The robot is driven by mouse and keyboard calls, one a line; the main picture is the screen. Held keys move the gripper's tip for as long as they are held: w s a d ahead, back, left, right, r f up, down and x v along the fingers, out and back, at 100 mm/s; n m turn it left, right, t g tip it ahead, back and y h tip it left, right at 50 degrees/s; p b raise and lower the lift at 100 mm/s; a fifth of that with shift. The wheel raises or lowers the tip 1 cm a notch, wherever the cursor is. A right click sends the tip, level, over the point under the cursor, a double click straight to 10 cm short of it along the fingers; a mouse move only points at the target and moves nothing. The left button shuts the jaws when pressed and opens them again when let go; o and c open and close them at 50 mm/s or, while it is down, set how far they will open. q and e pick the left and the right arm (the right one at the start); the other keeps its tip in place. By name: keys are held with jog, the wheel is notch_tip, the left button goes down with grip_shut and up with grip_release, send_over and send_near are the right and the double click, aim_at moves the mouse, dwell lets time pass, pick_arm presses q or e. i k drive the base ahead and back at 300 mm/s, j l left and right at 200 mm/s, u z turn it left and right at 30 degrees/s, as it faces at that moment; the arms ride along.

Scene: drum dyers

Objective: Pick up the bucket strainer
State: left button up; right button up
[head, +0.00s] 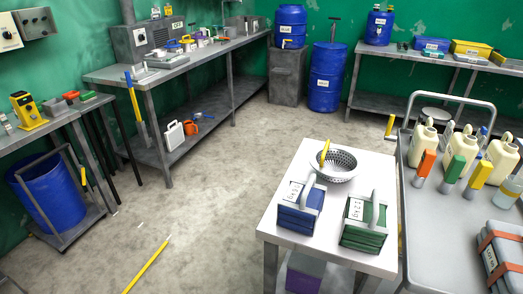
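A grey perforated bowl, which looks like the bucket strainer (343,173), sits upright on the back part of a small white-topped table (277,222). A short yellow handle (325,152) sticks up at its left side. A blue block with a grey handle and a label (301,208) stands in front of it to the left. A green block with a similar handle and label (363,235) stands in front to the right. Neither of my grippers shows in the head view, so their distance to the strainer cannot be seen.
A grey cart (432,215) with cream jugs and coloured-handled tools stands close to the table's right side. A yellow rod (148,263) lies on the floor at the left. Workbenches line the walls. Open floor (220,180) lies left of and behind the table.

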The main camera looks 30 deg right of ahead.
aim_at(336, 165)
jog(key=i+j+u, duration=0.1)
jog(key=i+u, duration=0.55)
jog(key=i, duration=0.15)
jog(key=i+z, duration=0.35)
jog(key=i+j+z, duration=0.2)
jog(key=i+z, duration=0.15)
jog(key=i, duration=0.15)
jog(key=i+z, duration=0.2)
jog(key=z, duration=0.25)
jog(key=i+z, duration=0.2)
jog(key=z, duration=0.3)
jog(key=i+j+z, duration=0.15)
jog(key=z, duration=0.3)
jog(key=i+j+z, duration=0.15)
jog(key=z, duration=0.3)
jog(key=i+j+z, duration=0.15)
jog(key=z, duration=0.3)
jog(key=k+j, duration=0.05)
